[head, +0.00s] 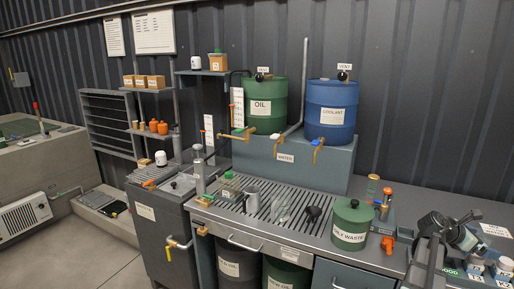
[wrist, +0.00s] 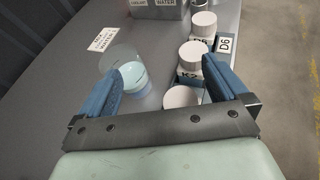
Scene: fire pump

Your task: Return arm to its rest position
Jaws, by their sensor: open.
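My gripper (wrist: 170,80) is open, with its two blue fingers spread wide in the wrist view. I see nothing held between them. Beyond and below the fingers lie a clear round vessel with a pale blue-white part (wrist: 131,76) and several white-capped bottles (wrist: 193,56). Labels reading K2 and D6 show by the bottles. In the head view a dark and grey-green part, which looks like my gripper (head: 458,235), is at the right end of the bench, above the labelled bottles (head: 503,265). Its fingertips are hard to make out there.
A green oily waste can (head: 351,222) and an orange-handled fitting (head: 388,244) stand left of my gripper. The grated bench (head: 262,206) holds small vessels. Oil (head: 265,104) and coolant (head: 331,112) drums stand behind. Open floor shows at the wrist view's right.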

